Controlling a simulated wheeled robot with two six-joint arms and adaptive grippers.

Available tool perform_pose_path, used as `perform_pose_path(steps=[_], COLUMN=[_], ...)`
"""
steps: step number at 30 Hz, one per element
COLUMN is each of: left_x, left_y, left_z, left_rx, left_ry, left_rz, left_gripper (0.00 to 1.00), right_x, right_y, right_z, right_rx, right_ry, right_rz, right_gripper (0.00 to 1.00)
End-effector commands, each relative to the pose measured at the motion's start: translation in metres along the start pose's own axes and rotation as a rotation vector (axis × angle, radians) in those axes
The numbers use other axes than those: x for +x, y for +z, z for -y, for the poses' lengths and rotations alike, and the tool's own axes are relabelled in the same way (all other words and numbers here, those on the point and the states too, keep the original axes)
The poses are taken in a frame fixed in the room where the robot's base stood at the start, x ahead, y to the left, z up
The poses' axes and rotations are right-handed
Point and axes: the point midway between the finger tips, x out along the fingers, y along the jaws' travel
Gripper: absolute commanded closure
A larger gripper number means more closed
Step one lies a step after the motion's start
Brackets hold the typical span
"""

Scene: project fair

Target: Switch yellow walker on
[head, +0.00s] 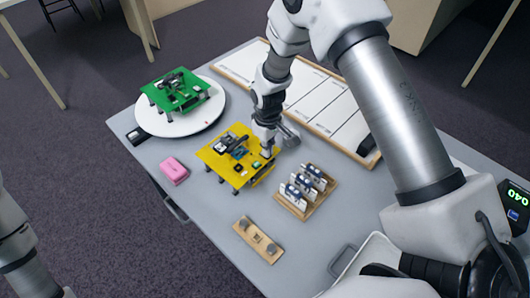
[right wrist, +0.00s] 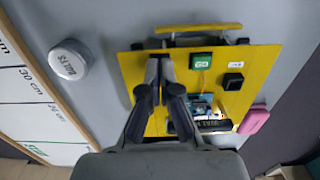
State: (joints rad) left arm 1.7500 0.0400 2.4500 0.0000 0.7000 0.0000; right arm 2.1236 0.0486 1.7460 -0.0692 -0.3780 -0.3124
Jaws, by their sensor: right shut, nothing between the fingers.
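The yellow walker (head: 232,165) stands on the grey table, a flat yellow plate on short dark legs. In the right wrist view the yellow walker (right wrist: 134,74) shows a green GO button (right wrist: 201,61), a black square part (right wrist: 233,81) and a blue circuit board (right wrist: 199,105) partly behind my fingers. My right gripper (head: 266,152) is shut and empty at the plate's right edge. In the right wrist view the right gripper (right wrist: 158,60) has its tips over the plate, left of the GO button; contact cannot be told. My left gripper is out of view.
A green walker (head: 176,91) stands on a round white turntable (head: 211,108). A pink block (head: 174,170), a wooden piece (head: 258,240) and a wooden rack (head: 318,197) surround the yellow walker. A tin marked BOLTS (right wrist: 70,60) stands close beside it. A framed white board (head: 318,105) lies behind.

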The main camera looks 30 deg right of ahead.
Motion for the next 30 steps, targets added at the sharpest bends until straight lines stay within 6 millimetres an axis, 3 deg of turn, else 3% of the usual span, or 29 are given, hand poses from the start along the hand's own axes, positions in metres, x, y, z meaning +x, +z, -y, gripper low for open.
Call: perform_pose_path(steps=[16, 30], left_x=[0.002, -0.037], left_y=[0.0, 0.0], left_z=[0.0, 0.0], left_rx=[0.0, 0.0], left_ry=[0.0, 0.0], left_rz=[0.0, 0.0], left_gripper=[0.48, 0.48], right_x=[0.005, -0.041], right_y=[0.0, 0.0], right_z=[0.0, 0.0], right_rx=[0.0, 0.0], right_ry=[0.0, 0.0], right_rz=[0.0, 0.0], right_gripper=[1.0, 1.0])
